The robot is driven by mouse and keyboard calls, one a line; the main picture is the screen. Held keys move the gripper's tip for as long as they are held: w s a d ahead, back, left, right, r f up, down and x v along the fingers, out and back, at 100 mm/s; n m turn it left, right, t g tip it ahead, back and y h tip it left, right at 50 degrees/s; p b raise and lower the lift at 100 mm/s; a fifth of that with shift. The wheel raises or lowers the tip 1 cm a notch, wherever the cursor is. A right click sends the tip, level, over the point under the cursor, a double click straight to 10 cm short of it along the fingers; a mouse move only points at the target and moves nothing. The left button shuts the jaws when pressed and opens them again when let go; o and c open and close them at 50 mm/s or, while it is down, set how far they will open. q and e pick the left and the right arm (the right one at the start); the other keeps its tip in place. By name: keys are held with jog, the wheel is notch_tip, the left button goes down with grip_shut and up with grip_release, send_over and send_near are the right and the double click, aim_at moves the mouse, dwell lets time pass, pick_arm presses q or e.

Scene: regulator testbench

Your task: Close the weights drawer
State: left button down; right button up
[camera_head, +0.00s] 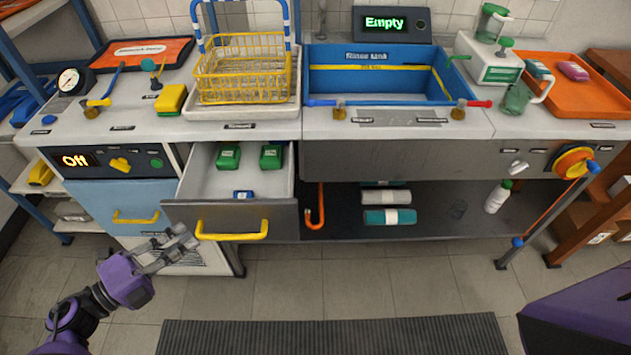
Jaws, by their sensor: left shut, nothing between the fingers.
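The weights drawer (270,214) is pulled out below the counter, left of centre, with a grey front and a yellow bar handle (232,232). Two green weights (228,156) stand at its back and a small blue one (243,194) lies nearer the front. My left gripper (188,236) is shut and empty, just left of the drawer front near the left end of the handle. Whether it touches the drawer I cannot tell. My right gripper is out of view.
A light blue cabinet door (120,205) with a yellow handle is left of the drawer. An orange hook (316,208) hangs just right of the drawer. A lower shelf (400,195) holds rolls and a white bottle (497,197). The floor before the drawer is clear except a dark mat (340,335).

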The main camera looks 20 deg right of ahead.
aim_at(192, 180)
pick_arm(q)
jog(key=w+d+b, duration=0.2)
jog(key=w+b, duration=0.1)
jog(key=w, duration=0.2)
jog(key=w+d+b, duration=0.2)
jog(key=w, duration=0.4)
jog(key=w+d+b, duration=0.2)
jog(key=w+b, duration=0.1)
jog(key=w, duration=0.2)
jog(key=shift+w+f+b, duration=0.15)
jog(key=shift+f+b, duration=0.05)
jog(key=shift+b, duration=0.1)
jog(key=shift+w+d+r+b, duration=0.15)
jog(key=shift+w+b, duration=0.15)
jog(key=shift+w, duration=0.2)
jog(key=shift+w+r, duration=0.1)
